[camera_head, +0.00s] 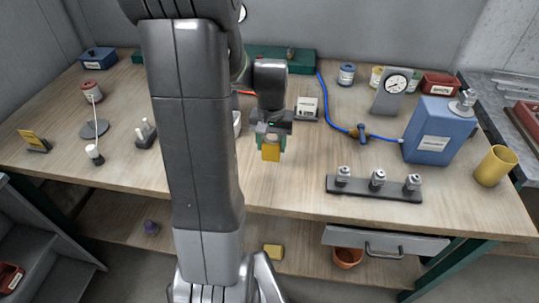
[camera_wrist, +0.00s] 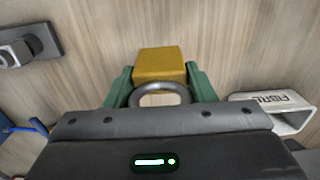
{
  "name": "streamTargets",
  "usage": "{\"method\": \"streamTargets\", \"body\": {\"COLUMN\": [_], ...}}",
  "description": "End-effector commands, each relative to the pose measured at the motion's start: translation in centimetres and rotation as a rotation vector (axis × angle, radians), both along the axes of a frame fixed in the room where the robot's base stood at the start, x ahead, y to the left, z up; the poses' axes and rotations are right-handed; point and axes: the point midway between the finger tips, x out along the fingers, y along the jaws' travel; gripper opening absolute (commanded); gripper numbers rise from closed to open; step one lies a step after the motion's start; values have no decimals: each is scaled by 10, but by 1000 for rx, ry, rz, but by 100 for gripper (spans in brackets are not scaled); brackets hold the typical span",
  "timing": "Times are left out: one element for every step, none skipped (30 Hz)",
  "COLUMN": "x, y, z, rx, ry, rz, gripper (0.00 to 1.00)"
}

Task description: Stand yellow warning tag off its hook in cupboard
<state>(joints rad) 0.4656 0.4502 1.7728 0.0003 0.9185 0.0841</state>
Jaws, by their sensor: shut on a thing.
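My gripper (camera_head: 270,146) is shut on a yellow block (camera_head: 270,152) with a grey ring, like a padlock, and holds it above the middle of the workbench. In the wrist view the block (camera_wrist: 160,64) sits between the green fingers, with the ring on the near side. I cannot tell whether this is the warning tag. A small yellow plate (camera_head: 32,137) with dark markings stands on a dark base at the bench's left end. Below the bench is a shelf space (camera_head: 200,243) and a grey panel with a handle (camera_head: 385,243); no hook is clearly visible.
A black rack with several metal fittings (camera_head: 375,188) stands right of my gripper. A yellow cup (camera_head: 495,166) stands at right. An orange pot (camera_head: 347,258) sits below.

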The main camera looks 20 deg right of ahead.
Motion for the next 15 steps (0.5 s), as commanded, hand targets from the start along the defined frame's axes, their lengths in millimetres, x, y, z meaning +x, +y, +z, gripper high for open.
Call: {"method": "streamTargets", "body": {"x": [-1,-1,0,0,0,0,0,-1,0,-1,0,0,0,0,0], "y": [0,0,0,0,0,0,0,0,0,0,0,0,0,0,0], "z": [-7,-10,-12,-14,-17,-21,-26,-30,-36,-40,-43,-47,-49,-51,-52], "rx": [2,2,1,1,1,1,1,2,2,2,2,1,1,1,0], "ry": [3,3,2,1,1,2,2,3,3,3,3,2,2,1,0], "rz": [0,0,0,0,0,0,0,0,0,0,0,0,0,0,0], "gripper": [26,26,26,26,26,26,26,26,26,26,26,26,26,26,26]}}
